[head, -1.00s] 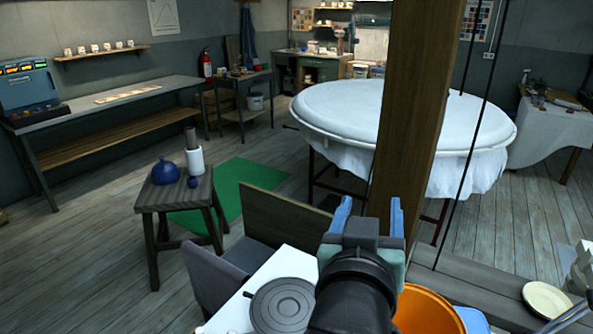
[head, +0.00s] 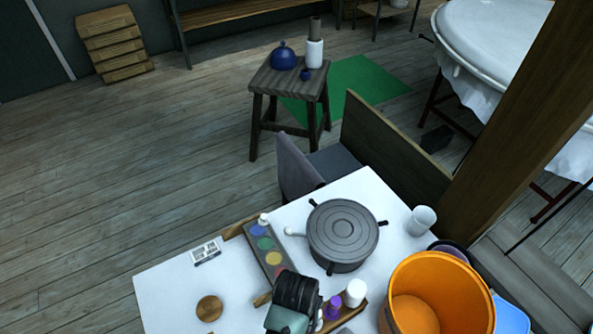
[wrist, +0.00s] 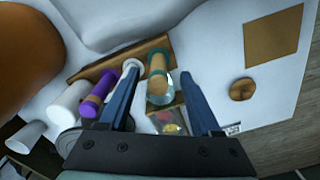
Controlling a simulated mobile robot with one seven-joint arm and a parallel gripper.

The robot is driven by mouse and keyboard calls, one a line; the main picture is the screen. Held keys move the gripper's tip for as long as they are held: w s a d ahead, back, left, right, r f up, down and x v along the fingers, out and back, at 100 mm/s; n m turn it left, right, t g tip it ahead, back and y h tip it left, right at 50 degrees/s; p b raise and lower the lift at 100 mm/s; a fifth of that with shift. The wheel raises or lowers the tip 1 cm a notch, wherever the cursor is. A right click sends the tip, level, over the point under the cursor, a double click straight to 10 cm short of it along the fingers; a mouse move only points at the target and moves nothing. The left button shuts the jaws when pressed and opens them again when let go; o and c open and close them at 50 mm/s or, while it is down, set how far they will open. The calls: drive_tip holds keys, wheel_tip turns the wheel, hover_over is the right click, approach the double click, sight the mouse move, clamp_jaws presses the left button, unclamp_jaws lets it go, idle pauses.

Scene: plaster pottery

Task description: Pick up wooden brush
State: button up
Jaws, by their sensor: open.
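My gripper (wrist: 158,73) points down over the worktable, its two blue fingers apart. Between them in the wrist view is a tan cylinder with teal bands (wrist: 157,62) above a clear jar. I cannot tell whether the fingers touch anything. No brush shape is clear to me. A round brown wooden piece (wrist: 242,89) lies on the white tabletop, right of the fingers in the wrist view. It also shows left of my gripper in the head view (head: 209,308). In the head view my wrist (head: 297,290) hides the fingertips and part of the wooden tray.
A purple bottle (wrist: 98,92) and a white container (wrist: 70,101) stand close left of the fingers. In the head view, a grey banding wheel (head: 343,235), an orange bucket (head: 440,290) and a paint palette (head: 265,245) crowd the table. The left table end is mostly clear.

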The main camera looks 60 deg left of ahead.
drive_tip(key=shift+w+a+f+p, duration=0.1)
drive_tip(key=shift+f+p, duration=0.1)
drive_tip(key=shift+f, duration=1.25)
drive_tip(key=shift+w+f+p, duration=0.1)
drive_tip(key=shift+f+p, duration=0.05)
drive_tip(key=shift+f, duration=1.3)
clamp_jaws()
